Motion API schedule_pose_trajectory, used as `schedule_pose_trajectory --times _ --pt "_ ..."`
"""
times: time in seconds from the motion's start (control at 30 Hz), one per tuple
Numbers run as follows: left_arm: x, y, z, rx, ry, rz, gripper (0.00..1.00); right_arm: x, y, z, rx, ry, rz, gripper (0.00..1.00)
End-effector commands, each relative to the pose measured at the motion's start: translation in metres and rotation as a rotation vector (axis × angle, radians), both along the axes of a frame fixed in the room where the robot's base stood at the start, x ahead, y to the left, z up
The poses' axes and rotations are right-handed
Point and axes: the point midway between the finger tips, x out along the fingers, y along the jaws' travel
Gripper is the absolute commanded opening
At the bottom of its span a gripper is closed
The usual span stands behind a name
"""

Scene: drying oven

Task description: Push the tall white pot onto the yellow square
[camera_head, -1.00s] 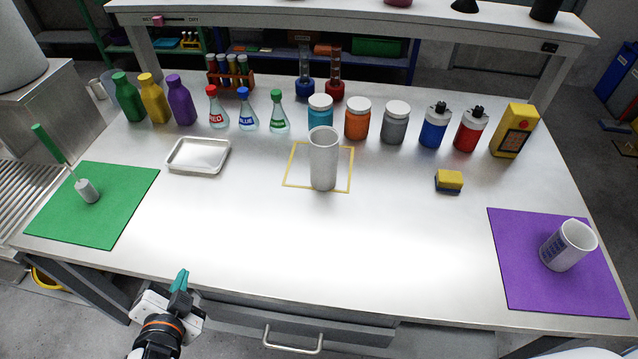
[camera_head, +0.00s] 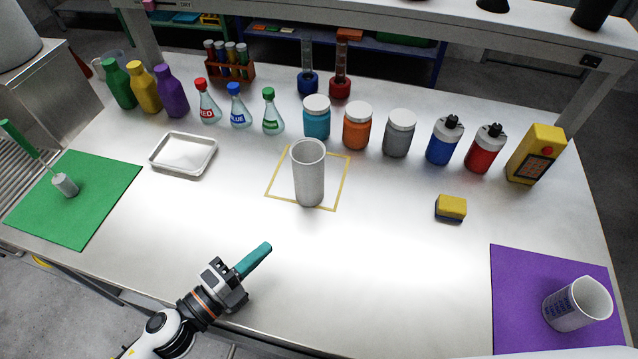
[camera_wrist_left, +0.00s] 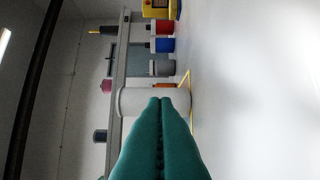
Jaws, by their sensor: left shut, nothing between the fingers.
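The tall white pot (camera_head: 309,178) stands upright at the front part of the yellow square outline (camera_head: 341,184). Its base reaches the outline's front line; whether it crosses it is hard to tell. My left gripper (camera_head: 266,247) has teal fingers shut with nothing between them. It is over the table, in front and left of the pot, apart from it in the head view. In the left wrist view the shut fingertips (camera_wrist_left: 161,101) overlap the white pot (camera_wrist_left: 135,101), which lies beyond them. My right gripper is not in view.
A metal tray (camera_head: 208,158) lies left, a sponge (camera_head: 451,207) right. A purple mat (camera_head: 515,300) holds a beaker (camera_head: 570,305). The table's front middle is clear.

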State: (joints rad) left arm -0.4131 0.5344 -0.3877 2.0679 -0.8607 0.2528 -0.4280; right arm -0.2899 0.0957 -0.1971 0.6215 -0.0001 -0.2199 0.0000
Motion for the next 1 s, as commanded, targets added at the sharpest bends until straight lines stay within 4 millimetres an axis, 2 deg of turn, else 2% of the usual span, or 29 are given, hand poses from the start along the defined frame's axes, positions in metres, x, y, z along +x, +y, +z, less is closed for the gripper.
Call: schedule_pose_trajectory --times 0.13,0.27,0.47,0.73,0.83,1.0 --pt "-0.001 -0.002 -0.001 0.007 -0.007 -0.014 0.0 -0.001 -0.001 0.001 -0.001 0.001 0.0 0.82" --pt "0.007 -0.009 0.001 0.007 -0.009 -0.013 0.0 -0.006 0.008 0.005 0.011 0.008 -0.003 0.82" --pt "0.034 -0.037 0.004 0.005 -0.01 -0.013 0.0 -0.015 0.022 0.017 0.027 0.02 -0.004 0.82" --pt "0.073 -0.076 0.002 0.005 -0.009 -0.012 0.0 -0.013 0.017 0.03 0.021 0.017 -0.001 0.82" --pt "0.089 -0.074 0.001 0.008 -0.009 -0.012 0.0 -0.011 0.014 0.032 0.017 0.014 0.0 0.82" --pt "0.104 -0.074 -0.001 0.006 -0.006 -0.012 0.0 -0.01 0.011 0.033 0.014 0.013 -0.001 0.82"
